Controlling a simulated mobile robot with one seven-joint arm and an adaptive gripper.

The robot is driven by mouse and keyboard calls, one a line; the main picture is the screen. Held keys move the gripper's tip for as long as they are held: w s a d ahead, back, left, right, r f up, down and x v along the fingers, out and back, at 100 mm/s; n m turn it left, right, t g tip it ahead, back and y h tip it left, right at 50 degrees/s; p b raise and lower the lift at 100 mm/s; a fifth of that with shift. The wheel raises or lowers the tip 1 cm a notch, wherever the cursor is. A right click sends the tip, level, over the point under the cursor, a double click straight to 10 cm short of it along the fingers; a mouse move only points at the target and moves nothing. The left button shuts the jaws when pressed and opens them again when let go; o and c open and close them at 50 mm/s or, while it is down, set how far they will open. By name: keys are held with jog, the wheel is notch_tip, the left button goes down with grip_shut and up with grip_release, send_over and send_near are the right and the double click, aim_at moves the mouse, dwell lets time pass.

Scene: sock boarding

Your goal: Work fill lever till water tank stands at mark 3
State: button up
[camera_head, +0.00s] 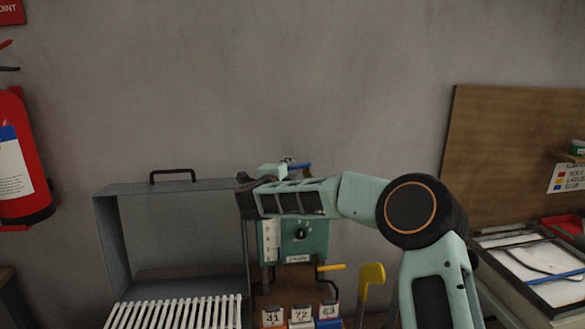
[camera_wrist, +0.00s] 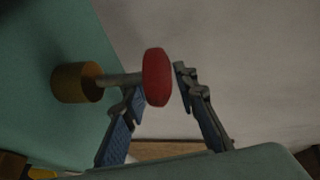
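A teal box (camera_head: 308,241) with a dark dial stands at the wall in the head view, partly behind my arm. A white strip (camera_head: 270,241) with small marks is on its left side; I cannot read a water level. A blue-ended handle (camera_head: 297,166) shows on top and a yellow-ended one (camera_head: 331,267) low on the right; no label tells which is the fill lever. In the wrist view a red knob (camera_wrist: 157,77) on a metal rod sticks out from a brass collar (camera_wrist: 77,82) on a teal surface. My gripper (camera_wrist: 157,82) is open, its fingers either side of the knob; contact is unclear.
A grey metal cabinet (camera_head: 172,188) with white slats (camera_head: 175,313) stands left of the box. Number cards (camera_head: 300,315) and a yellow upright handle (camera_head: 372,273) are below. A fire extinguisher (camera_head: 18,160) hangs far left. A wooden board (camera_head: 510,150) and trays (camera_head: 535,265) are at right.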

jog(key=shift+x, duration=1.4)
grip_shut()
